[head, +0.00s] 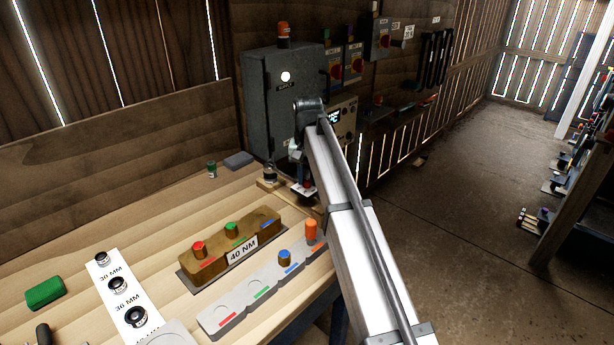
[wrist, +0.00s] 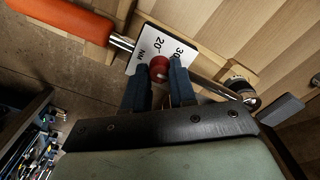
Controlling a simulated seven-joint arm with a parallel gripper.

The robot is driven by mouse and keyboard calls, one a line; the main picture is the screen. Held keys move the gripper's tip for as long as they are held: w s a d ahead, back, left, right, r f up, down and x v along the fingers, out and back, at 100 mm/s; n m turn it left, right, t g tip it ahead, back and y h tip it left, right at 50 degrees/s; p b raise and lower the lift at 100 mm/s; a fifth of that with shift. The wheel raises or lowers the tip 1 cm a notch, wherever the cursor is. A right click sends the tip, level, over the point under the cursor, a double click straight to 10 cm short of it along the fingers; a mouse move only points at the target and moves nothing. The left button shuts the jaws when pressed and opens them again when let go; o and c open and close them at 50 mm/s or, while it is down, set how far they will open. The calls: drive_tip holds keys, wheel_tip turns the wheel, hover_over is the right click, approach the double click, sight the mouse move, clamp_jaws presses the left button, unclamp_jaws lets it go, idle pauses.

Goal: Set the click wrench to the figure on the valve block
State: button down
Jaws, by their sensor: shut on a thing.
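The click wrench lies at the bench's front edge; its orange handle (head: 312,231) shows in the head view, and the handle (wrist: 65,17) and steel shaft (wrist: 205,82) show in the wrist view. A white scale card (wrist: 150,48) on it reads 20, 30 and NM; the rest is hidden. My gripper (wrist: 159,80) is shut on a small red knob (wrist: 159,68) beside the card, near the gap between 20 and 30. The exact setting cannot be read. The brown valve block (head: 213,246) carries a 40 NM label (head: 242,249).
A grey tray (head: 232,313) with a blue-marked brown cap and a white socket board (head: 120,300) lie on the bench. A grey cabinet (head: 275,100) stands behind. A green block (head: 44,292) lies at left. Open floor (head: 440,230) is to the right.

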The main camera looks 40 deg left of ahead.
sight(308, 180)
drive_tip(key=shift+m, duration=0.4)
drive_tip(key=c, duration=0.9)
unclamp_jaws()
drive_tip(key=shift+r, duration=0.1)
wheel_tip(308, 180, up, 14)
drive_tip(key=shift+f, duration=0.2)
idle(0.3)
